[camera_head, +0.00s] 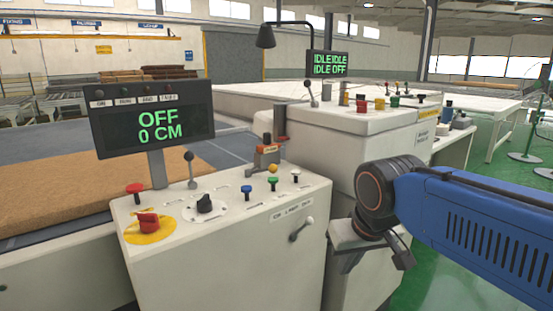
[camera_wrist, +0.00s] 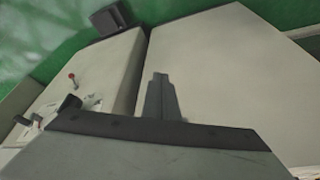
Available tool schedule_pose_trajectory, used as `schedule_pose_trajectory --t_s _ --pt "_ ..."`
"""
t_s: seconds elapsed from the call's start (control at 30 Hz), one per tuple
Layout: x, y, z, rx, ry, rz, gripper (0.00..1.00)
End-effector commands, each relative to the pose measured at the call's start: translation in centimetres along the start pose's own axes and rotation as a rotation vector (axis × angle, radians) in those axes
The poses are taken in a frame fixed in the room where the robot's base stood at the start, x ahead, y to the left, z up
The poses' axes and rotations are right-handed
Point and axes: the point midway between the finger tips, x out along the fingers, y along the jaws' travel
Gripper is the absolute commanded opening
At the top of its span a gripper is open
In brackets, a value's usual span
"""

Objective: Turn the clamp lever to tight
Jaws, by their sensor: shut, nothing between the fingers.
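My gripper (camera_head: 346,263) is at the right of the head view, in front of the pale cabinet and to the right of the front console (camera_head: 225,255). Its fingers also show in the wrist view (camera_wrist: 160,78), pressed together and empty over a pale surface. A small lever with a grey knob (camera_head: 302,229) is on the console's front face, left of my gripper and apart from it. Another lever with a dark ball (camera_head: 190,170) stands upright on the console top. No readable label shows which lever is the clamp lever.
The console carries a red button (camera_head: 148,222), a black rotary knob (camera_head: 205,203) and several small coloured switches. Its display (camera_head: 150,118) reads OFF, 0 CM. A taller cabinet (camera_head: 370,128) with more controls stands behind.

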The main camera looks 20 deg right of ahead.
Motion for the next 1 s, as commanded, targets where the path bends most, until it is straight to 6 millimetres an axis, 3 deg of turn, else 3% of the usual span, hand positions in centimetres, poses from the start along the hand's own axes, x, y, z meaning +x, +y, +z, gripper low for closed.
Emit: schedule_pose_trajectory --t_s 0.1,0.43,1.0 --pt "-1.9 -0.5 -3.7 0.042 -0.012 0.016 0.00" --pt "-6.5 -2.0 -13.1 0.176 -0.037 0.067 0.00" --pt "-11.4 -6.2 -28.0 0.432 -0.046 0.175 0.00"
